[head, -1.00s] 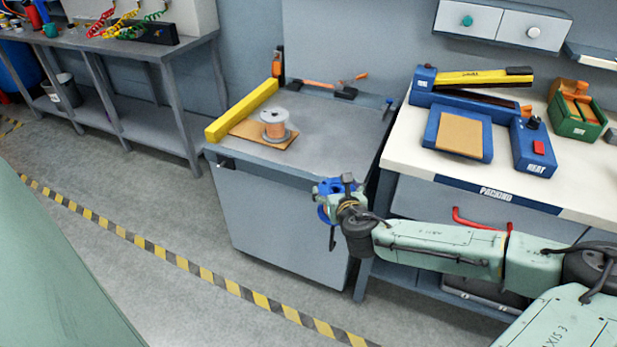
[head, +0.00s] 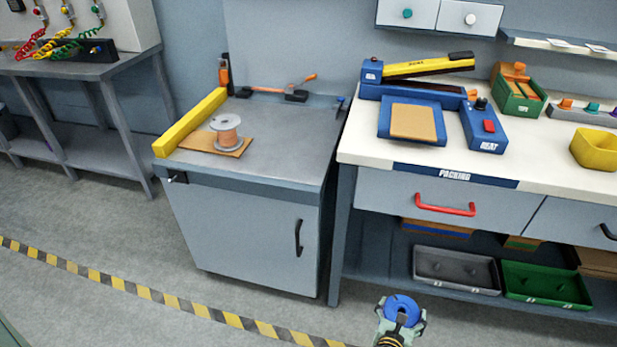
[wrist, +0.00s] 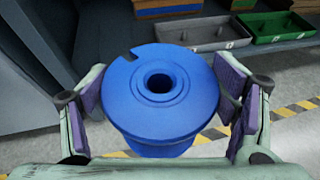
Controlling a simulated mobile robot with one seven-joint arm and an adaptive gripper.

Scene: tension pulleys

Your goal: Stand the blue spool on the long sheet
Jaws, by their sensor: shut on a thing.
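The blue spool (head: 402,304) is held by my gripper (head: 400,318) at the bottom of the head view, in front of the packing bench. In the wrist view the spool (wrist: 160,95) fills the middle, its round flange and centre hole facing the camera, with purple finger pads on both sides. A brown sheet (head: 233,151) lies on the grey cabinet top, with a copper-wound spool (head: 227,130) standing on it. Another tan sheet (head: 414,121) lies on a blue plate on the packing bench. I cannot tell which is the long sheet.
A yellow bar (head: 190,122) runs along the left edge of the grey cabinet top (head: 275,140); tools lie at its back. The front and right of that top are clear. The white packing bench (head: 360,150) carries a blue sealer (head: 415,70). Bins (head: 455,272) sit below.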

